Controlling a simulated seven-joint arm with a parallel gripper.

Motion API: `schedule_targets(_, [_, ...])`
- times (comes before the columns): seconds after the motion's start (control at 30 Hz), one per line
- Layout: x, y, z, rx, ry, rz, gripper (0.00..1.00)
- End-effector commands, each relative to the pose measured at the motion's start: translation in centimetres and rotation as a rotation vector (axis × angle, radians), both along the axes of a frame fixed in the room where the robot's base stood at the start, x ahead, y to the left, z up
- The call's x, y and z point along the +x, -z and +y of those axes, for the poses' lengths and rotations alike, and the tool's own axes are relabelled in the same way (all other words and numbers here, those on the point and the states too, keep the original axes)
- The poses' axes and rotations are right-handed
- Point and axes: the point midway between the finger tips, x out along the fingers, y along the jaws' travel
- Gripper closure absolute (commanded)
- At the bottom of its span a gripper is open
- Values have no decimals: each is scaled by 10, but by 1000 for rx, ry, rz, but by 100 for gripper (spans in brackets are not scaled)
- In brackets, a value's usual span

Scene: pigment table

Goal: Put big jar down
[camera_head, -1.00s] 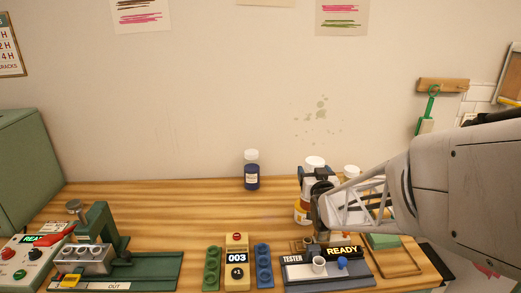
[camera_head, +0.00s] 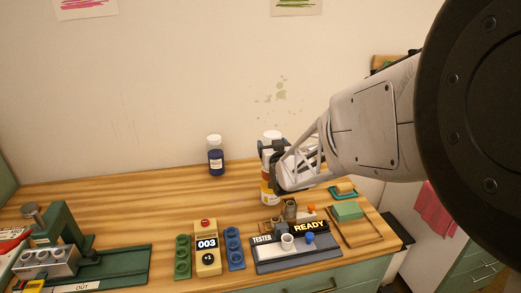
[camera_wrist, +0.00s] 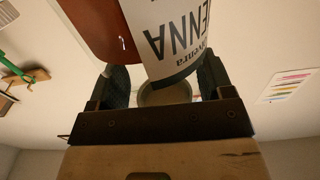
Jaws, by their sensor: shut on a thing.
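The big jar (camera_head: 267,186) has a white lid, a pale label with an orange-yellow band and a reddish-brown content. It stands about upright at the back right of the wooden table, behind the tester. My gripper (camera_head: 270,150) is shut around its upper part, just below the lid. In the wrist view, the jar's label (camera_wrist: 170,35) shows upside down with large letters ending in "ENNA", between the fingers. I cannot tell whether the jar's base touches the table.
A dark blue jar (camera_head: 215,160) with a white lid stands to the left. The tester (camera_head: 290,250), reading "READY", lies in front. A green sponge-like block (camera_head: 347,210) is to the right. Green and blue racks flank a "003" box (camera_head: 207,245). The wood between the blue jar and racks is clear.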

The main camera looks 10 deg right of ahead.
Motion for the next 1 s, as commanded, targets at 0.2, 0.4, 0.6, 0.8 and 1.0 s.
schedule_targets(0.2, [0, 20, 0, 0, 0, 1, 89])
schedule_targets(0.4, [0, 33, 0, 0, 0, 1, 89])
schedule_targets(0.6, [0, 33, 0, 0, 1, 0, 89])
schedule_targets(0.8, [0, 35, 0, 0, 1, 0, 89])
schedule_targets(1.0, [0, 36, 0, 0, 1, 1, 1])
